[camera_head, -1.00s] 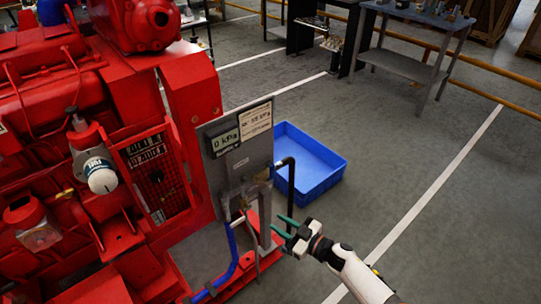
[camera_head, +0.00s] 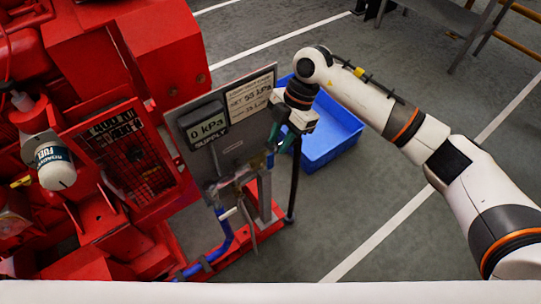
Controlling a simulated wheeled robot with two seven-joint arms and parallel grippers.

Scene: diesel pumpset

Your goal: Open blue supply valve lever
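The grey supply panel (camera_head: 232,135) stands beside the red engine, with a gauge display (camera_head: 207,127) reading 0 kPa above the word SUPPLY. Valve fittings (camera_head: 240,178) sit under the panel, above a blue pipe (camera_head: 221,243). A small bluish part (camera_head: 257,162) shows at the right of the fittings; I cannot tell whether it is the lever. My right gripper (camera_head: 281,143) is at the panel's lower right edge, pointing down, with its green fingers apart. It is close to the fittings and the black pipe; contact cannot be told. My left gripper is out of view.
The red engine (camera_head: 150,60) fills the left side, with a white filter (camera_head: 54,167) on it. A blue crate (camera_head: 333,140) sits on the floor behind my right gripper. A black upright pipe (camera_head: 294,185) stands right of the panel.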

